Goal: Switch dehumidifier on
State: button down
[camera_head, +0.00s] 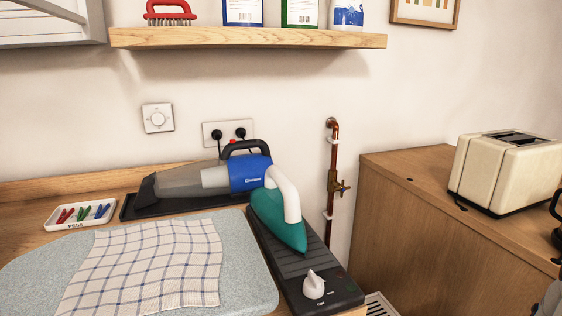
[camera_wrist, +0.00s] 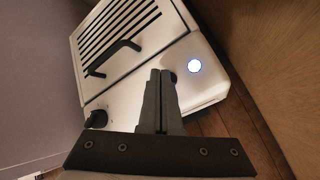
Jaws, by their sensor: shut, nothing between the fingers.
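The dehumidifier (camera_wrist: 118,96) is a white box in the wrist view, seen at a slant, with a slatted grille and a black handle (camera_wrist: 113,58) on its top. A round button (camera_wrist: 194,65) on its panel glows white with a bluish rim. A black knob (camera_wrist: 97,119) sits at the panel's other end. My gripper (camera_wrist: 160,73) is shut and empty, its tips over the panel beside the lit button. I cannot tell whether they touch the panel. In the head view only a pale slatted corner (camera_head: 378,304), probably the dehumidifier, shows low between counter and cabinet; my gripper is not visible there.
A wooden cabinet (camera_head: 400,235) with a toaster (camera_head: 505,172) stands right of the gap. A copper pipe with a valve (camera_head: 338,186) runs down the wall. Left are an iron (camera_head: 278,220) on a dark base with a white knob, a handheld vacuum (camera_head: 205,179) and an ironing pad (camera_head: 245,270).

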jog(key=shift+r, duration=0.4)
notch_tip(320, 180, up, 6)
jog(key=p, duration=0.5)
